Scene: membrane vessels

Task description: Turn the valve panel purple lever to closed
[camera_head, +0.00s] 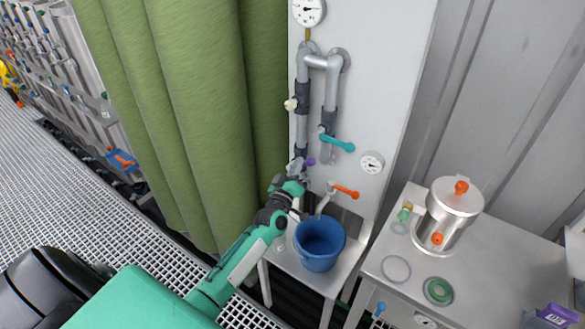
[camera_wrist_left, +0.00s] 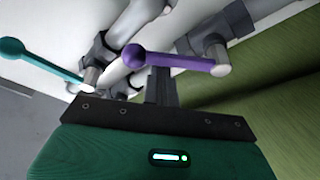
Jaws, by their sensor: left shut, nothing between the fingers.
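The purple lever (camera_head: 310,161) is on the pipework of the white valve panel (camera_head: 369,100), mostly hidden behind my gripper in the head view. In the left wrist view the purple lever (camera_wrist_left: 180,60) reaches from its grey pivot at right to a round knob at left. My left gripper (camera_head: 299,170) is at the lever, its arm coming up from below. In the wrist view its shut, empty fingers (camera_wrist_left: 161,84) end right at the lever's shaft, near the knob. I cannot tell whether they touch it.
A teal lever (camera_head: 338,143) sits above and an orange lever (camera_head: 345,190) below right. A blue bucket (camera_head: 319,244) stands under the panel. A steel table (camera_head: 480,285) with a metal vessel (camera_head: 449,213) is at right.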

